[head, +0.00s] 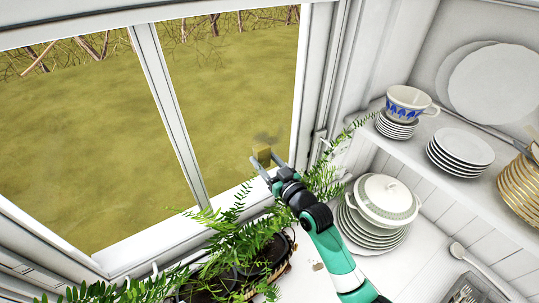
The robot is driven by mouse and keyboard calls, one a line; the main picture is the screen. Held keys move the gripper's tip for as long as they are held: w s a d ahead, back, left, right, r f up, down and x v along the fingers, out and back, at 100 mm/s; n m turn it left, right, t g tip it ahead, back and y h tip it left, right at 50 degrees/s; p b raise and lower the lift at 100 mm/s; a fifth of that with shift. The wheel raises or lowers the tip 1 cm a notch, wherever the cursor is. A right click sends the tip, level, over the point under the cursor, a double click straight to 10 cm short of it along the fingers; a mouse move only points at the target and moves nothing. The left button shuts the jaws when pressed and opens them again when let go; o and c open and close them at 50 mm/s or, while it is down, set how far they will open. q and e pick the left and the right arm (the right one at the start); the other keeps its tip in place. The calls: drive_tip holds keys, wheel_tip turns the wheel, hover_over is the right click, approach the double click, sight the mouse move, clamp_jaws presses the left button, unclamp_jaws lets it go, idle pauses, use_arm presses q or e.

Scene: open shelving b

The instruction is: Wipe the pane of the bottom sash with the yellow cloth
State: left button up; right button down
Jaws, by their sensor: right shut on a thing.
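My right gripper (265,164) reaches up to the lower right part of the window and is shut on the small yellow cloth (262,153). The cloth is against or just in front of the pane (232,110) of the sash; I cannot tell whether it touches. A faint dark smudge (266,137) shows on the glass just above the cloth. A vertical white bar (166,110) divides the glass to the left. My left gripper is not in view.
A leafy fern (235,235) stands on the sill below and left of my right arm, with fronds close to the gripper. Right of the arm are a lidded white tureen (386,197) on stacked plates, a blue-patterned cup (408,102) and a plate stack (460,148) on the shelf.

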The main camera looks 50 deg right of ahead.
sight(248, 152)
drive_tip(key=shift+w+a, duration=0.1)
drive_tip(key=shift+a, duration=0.15)
drive_tip(key=shift+w+a+r+p, duration=0.2)
drive_tip(key=shift+a+r+p, duration=0.5)
drive_tip(key=shift+p, duration=0.25)
drive_tip(key=shift+w+a+r+p, duration=0.15)
drive_tip(key=shift+a+r+p, duration=0.5)
drive_tip(key=shift+p, duration=0.3)
drive_tip(key=shift+f, duration=0.2)
drive_tip(key=shift+s+d, duration=0.3)
drive_tip(key=shift+d, duration=0.55)
drive_tip(key=shift+s+d, duration=0.25)
drive_tip(key=shift+d, duration=0.55)
drive_tip(key=shift+d+f+b, duration=0.2)
drive_tip(key=shift+d+b, duration=0.4)
drive_tip(key=shift+b, duration=0.2)
drive_tip(key=shift+s+d+b, duration=0.25)
drive_tip(key=shift+d+b, duration=0.4)
drive_tip(key=shift+d, duration=0.15)
drive_tip(key=shift+s+d+r, duration=0.1)
drive_tip(key=shift+d+r, duration=0.05)
drive_tip(key=shift+d, duration=0.15)
